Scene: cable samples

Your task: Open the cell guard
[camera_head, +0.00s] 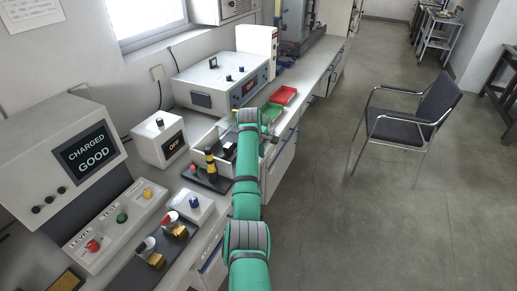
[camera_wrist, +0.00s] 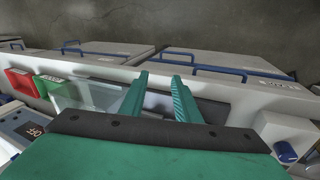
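The cell guard looks to be the clear panel (camera_wrist: 90,95) in the wrist view, just left of my gripper's left finger. It lies along a white-walled housing with a dark inside. In the head view a white open-topped housing (camera_head: 203,133) stands on the bench just left of my arm, and my arm hides part of it. My gripper (camera_wrist: 158,78) points at this housing with its two teal fingers apart. I see nothing held between them. Whether a finger touches the panel I cannot tell. In the head view my fingers cannot be made out.
A green tray (camera_wrist: 52,85) and a red tray (camera_wrist: 22,84) lie left of the panel. A box reading OFF (camera_head: 160,138), a yellow-black post (camera_head: 211,164) and a console reading CHARGED GOOD (camera_head: 88,152) stand on the bench. A chair (camera_head: 410,120) stands on the open floor at right.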

